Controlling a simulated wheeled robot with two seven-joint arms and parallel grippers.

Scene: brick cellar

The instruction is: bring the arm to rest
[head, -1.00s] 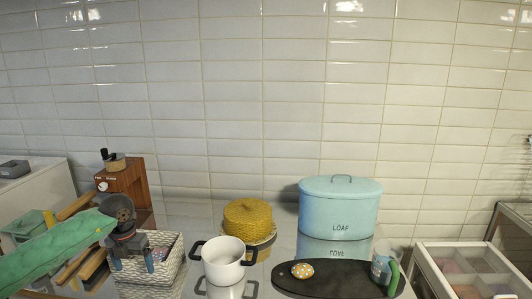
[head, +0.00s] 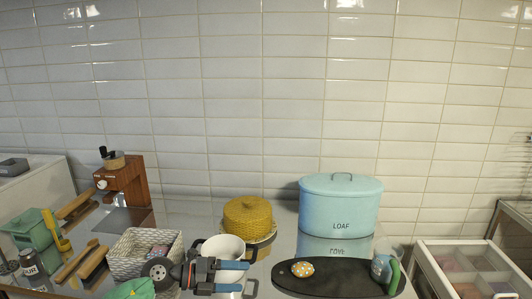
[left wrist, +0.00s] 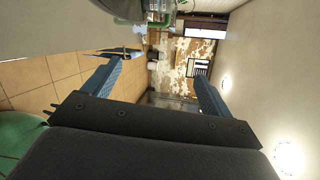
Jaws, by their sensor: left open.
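My left gripper (head: 232,277) shows low in the head view, its two blue fingers apart and pointing right, with nothing between them. It is in front of the white pot (head: 222,246) and hides part of it. I cannot tell whether it touches the pot. In the left wrist view the fingers (left wrist: 155,80) are spread wide and empty, with the room beyond them. My right gripper is not in view.
A wicker basket (head: 127,250) stands left of the pot. A yellow woven container (head: 248,216) and a blue loaf bin (head: 340,205) stand behind. A dark board (head: 335,282) with a dotted round item (head: 302,269) lies right. A wooden grinder (head: 123,183) stands back left.

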